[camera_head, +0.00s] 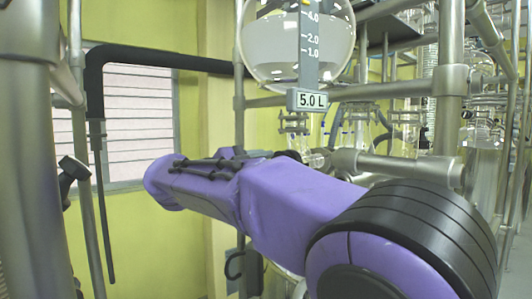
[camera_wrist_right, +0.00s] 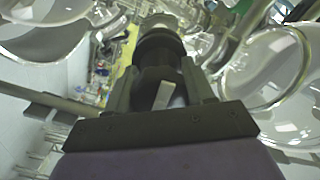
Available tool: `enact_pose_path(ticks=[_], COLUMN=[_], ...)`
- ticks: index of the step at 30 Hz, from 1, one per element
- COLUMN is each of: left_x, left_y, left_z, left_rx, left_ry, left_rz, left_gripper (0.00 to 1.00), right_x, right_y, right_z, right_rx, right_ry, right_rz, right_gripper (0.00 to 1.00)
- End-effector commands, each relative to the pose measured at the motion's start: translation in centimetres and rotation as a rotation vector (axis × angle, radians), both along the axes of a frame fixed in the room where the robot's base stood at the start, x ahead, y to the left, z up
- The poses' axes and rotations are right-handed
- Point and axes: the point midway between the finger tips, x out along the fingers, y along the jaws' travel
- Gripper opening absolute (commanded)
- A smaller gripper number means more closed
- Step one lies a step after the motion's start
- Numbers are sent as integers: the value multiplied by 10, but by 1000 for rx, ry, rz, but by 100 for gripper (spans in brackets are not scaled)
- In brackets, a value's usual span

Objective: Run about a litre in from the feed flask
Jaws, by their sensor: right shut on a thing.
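The feed flask (camera_head: 275,55), a round glass vessel, hangs at the top of the head view with pale liquid in it. The liquid surface shows near the 4.0 mark. A small display (camera_head: 307,100) reads 5.0 L. A metal valve fitting (camera_head: 293,122) sits below the flask. In the right wrist view, my right gripper (camera_wrist_right: 160,85) is shut on a dark round knob (camera_wrist_right: 160,48). My purple arm hides this gripper in the head view. My left gripper is out of view.
Metal frame tubes (camera_head: 450,60) and glassware (camera_head: 485,140) crowd the right side. A black pipe (camera_head: 150,57) crosses in front of the window at left. Large glass vessels (camera_wrist_right: 280,65) flank the gripper in the wrist view, leaving little room.

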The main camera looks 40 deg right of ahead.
Motion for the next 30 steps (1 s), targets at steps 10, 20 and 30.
enact_pose_path(ticks=[10,20,30], left_x=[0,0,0], left_y=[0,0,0], left_z=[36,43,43], left_rx=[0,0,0], left_ry=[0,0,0], left_rz=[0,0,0], left_gripper=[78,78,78], right_x=[0,0,0], right_y=[0,0,0], right_z=[3,0,-1], right_rx=[23,30,31], right_ry=[205,272,275], right_rz=[0,0,0], right_gripper=[22,22,22])
